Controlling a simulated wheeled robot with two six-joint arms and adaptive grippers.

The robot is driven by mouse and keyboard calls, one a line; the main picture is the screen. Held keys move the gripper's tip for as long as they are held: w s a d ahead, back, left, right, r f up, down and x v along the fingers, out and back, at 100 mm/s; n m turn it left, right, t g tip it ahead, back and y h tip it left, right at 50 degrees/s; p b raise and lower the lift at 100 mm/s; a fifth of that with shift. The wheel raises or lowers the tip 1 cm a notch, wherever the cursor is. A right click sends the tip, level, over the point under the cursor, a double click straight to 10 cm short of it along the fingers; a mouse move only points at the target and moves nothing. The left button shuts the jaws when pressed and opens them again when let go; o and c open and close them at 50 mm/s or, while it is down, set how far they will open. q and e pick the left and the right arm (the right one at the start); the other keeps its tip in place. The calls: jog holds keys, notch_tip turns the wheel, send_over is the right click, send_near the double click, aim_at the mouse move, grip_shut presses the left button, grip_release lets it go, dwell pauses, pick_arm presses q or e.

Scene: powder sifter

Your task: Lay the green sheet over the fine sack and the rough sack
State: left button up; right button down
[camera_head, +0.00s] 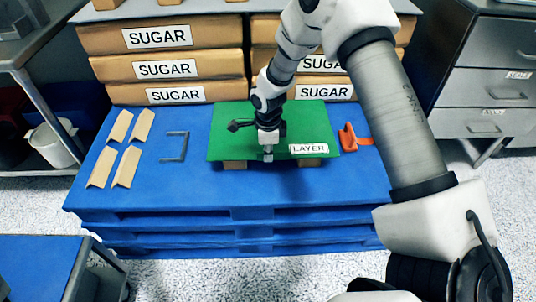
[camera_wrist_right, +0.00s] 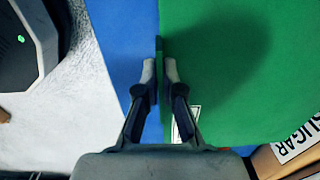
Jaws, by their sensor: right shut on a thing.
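The green sheet (camera_head: 225,125), labelled LAYER, is flat and level over the blue pallet in the head view. It fills the right of the wrist view (camera_wrist_right: 240,70). Two brown blocks, perhaps the two sacks, show under its near edge, one at left (camera_head: 235,164) and one at right (camera_head: 308,162). The sheet hides the rest of them, and I cannot tell which is fine or rough, or whether the sheet touches them. My right gripper (camera_head: 268,155) is shut on the sheet's near edge, around its middle, as the wrist view also shows (camera_wrist_right: 160,75). My left gripper is not in view.
Stacked SUGAR sacks (camera_head: 165,69) stand behind the sheet on the blue pallet (camera_head: 190,190). Several tan angled pieces (camera_head: 127,166) and a grey bracket (camera_head: 174,146) lie left. An orange object (camera_head: 350,138) lies right of the sheet. The pallet's front strip is clear.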

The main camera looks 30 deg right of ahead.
jog(key=shift+r, duration=0.1)
jog(key=shift+f, duration=0.55)
jog(key=c, duration=1.3)
grip_release()
jog(key=shift+r, duration=0.1)
